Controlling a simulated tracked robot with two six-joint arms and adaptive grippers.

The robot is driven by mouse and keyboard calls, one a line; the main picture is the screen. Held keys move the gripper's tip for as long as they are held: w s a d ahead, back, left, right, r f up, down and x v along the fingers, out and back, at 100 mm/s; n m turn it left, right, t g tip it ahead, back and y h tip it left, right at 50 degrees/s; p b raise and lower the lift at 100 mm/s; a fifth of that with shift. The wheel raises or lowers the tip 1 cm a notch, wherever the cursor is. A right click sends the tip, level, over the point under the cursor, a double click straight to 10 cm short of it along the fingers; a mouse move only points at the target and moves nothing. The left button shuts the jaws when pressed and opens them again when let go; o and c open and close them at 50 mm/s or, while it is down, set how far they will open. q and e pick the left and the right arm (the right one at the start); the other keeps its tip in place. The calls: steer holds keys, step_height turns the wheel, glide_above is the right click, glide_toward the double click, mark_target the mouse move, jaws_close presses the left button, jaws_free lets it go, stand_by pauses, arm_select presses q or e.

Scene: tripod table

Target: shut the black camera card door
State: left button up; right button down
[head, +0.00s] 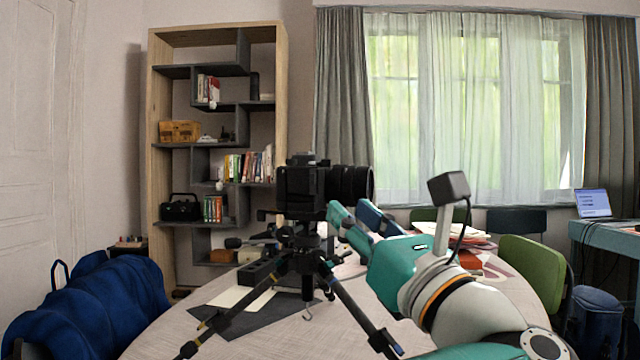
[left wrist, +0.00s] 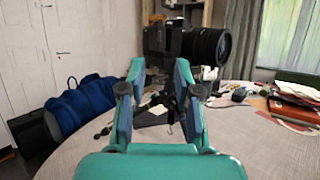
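The black camera (head: 300,190) sits on a black tripod (head: 306,262) above the table, its lens (head: 352,184) pointing right. It also shows in the left wrist view (left wrist: 160,40), beyond the fingertips. The card door does not stand out from the dark body, so I cannot tell its position. My left gripper (head: 350,212) has teal fingers and is just below and right of the camera body, under the lens. In the left wrist view its fingers (left wrist: 159,70) are parted with nothing gripped between them. I cannot tell whether a fingertip touches the camera. My right gripper is not in view.
The tripod legs spread over the round table (head: 170,335), with a dark mat (head: 235,320) beneath. Papers (head: 455,232) lie at the right back. A blue-draped chair (head: 95,305) stands left and a green chair (head: 535,272) right. A bookshelf (head: 160,90) stands behind.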

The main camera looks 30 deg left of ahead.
mark_target(314, 179)
arm_select(q)
steer(key=x, duration=1)
steer(key=shift+a, duration=0.1)
